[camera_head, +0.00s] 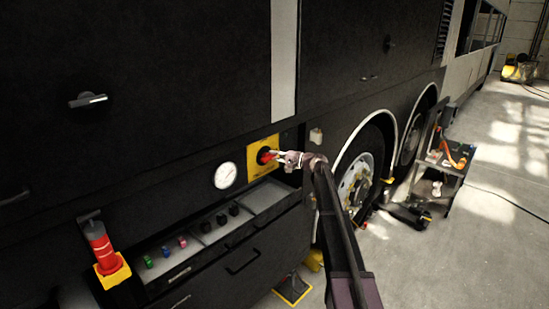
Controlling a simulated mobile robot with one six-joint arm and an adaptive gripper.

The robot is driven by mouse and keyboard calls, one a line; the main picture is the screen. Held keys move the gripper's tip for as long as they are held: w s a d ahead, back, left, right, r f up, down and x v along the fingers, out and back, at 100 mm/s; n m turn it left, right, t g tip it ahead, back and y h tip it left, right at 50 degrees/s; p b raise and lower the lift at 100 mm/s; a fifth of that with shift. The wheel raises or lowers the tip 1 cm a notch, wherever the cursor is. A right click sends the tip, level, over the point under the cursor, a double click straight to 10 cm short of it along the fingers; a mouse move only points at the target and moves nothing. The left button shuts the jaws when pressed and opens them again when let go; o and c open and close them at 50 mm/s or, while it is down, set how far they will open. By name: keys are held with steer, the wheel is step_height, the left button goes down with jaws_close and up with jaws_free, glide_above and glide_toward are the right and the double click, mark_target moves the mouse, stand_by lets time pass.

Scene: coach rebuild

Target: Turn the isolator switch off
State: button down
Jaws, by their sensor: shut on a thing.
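The isolator switch is a red knob (265,156) on a yellow plate (258,167) set in the dark side of the coach. My gripper (274,156) reaches in from the right and is shut on the red knob. The fingers cover part of the knob, so the way its handle points is hard to tell. My arm comes up from the lower right of the view.
A round white gauge (226,175) sits left of the yellow plate. Below is a ledge (262,199) with small coloured knobs. A red cylinder (102,248) stands at lower left. A wheel (357,183) and tool cart (447,165) are at right, with open floor beyond.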

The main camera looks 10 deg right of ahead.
steer(key=shift+s+a+f, duration=0.1)
steer(key=shift+s+a, duration=0.15)
steer(key=c, duration=0.6)
jaws_free()
steer(key=shift+w, duration=0.1)
steer(key=shift+d, duration=0.1)
steer(key=v, duration=1.2)
